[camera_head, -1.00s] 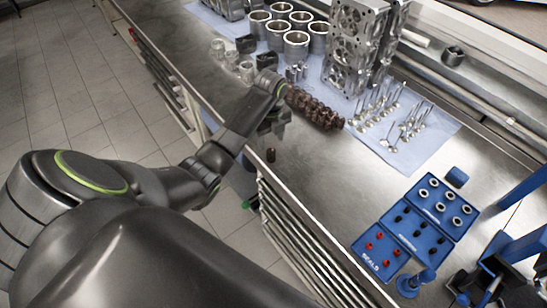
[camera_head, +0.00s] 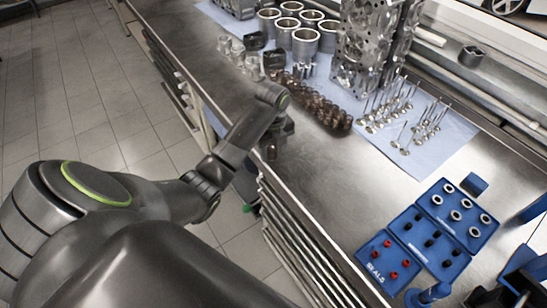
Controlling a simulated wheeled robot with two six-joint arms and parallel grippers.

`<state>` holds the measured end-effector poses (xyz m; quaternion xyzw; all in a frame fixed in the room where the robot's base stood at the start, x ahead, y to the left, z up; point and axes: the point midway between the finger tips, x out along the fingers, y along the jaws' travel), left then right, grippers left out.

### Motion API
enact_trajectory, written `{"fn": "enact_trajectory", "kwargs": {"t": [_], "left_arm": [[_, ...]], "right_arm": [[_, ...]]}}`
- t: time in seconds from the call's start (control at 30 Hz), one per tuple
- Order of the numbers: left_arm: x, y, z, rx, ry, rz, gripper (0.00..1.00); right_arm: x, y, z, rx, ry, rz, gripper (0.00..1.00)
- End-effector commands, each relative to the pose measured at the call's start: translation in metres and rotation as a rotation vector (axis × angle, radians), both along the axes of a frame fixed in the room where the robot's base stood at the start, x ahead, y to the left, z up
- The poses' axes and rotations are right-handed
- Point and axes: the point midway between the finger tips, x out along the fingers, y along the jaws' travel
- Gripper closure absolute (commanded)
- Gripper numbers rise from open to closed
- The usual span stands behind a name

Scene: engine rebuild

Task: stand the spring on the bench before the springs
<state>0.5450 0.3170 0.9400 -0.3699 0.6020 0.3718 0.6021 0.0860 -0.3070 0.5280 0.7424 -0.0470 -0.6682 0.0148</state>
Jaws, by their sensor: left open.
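The spring (camera_head: 271,152) is a small dark brown coil near the bench's front edge, in front of the row of springs. It looks upright, and its upper part is close to my left gripper. My left gripper (camera_head: 277,138) is open, pointing down over the bench by this spring; whether a finger touches it I cannot tell. The bench (camera_head: 330,165) is bare metal here. My right gripper is not in view.
Several valves (camera_head: 400,125) stand and lie on the blue cloth (camera_head: 440,150). Cylinder liners (camera_head: 305,45) and a cylinder head (camera_head: 365,45) stand farther back. Blue seal trays (camera_head: 388,257) lie at the lower right. Bench to the right of my gripper is clear.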

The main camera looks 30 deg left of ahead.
Motion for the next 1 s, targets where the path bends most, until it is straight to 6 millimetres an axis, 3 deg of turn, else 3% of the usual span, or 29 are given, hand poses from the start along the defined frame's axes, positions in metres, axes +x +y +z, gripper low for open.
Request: {"fn": "enact_trajectory", "kwargs": {"t": [0.33, 0.7, 1.0], "left_arm": [[-0.0012, -0.0003, -0.0051, 0.0, 0.001, -0.003, 0.5], [-0.0009, -0.0003, -0.0051, 0.0, 0.0, -0.003, 0.98], [-0.0006, -0.0001, -0.0025, 0.001, 0.0, -0.003, 1.0]], "right_arm": [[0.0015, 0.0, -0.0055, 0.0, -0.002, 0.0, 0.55], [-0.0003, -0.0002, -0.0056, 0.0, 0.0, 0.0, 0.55], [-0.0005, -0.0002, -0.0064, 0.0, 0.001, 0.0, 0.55]]}}
